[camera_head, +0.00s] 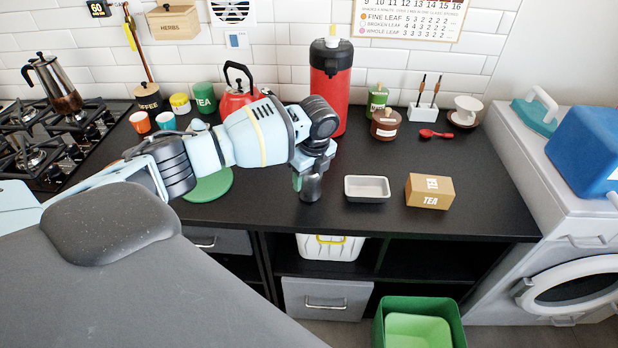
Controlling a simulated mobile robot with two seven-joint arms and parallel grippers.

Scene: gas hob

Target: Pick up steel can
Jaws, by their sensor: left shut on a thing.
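My left arm reaches in from the left over the black worktop, and its gripper (312,172) points down near the middle of the counter. The gripper covers the can's upper part. I cannot tell whether the can touches the worktop. A bit of green shows at the gripper's left side. My right gripper is out of view.
A tall red flask (331,85) and a red kettle (238,100) stand behind. A green round mat (207,184) lies left. Counter at front right is clear.

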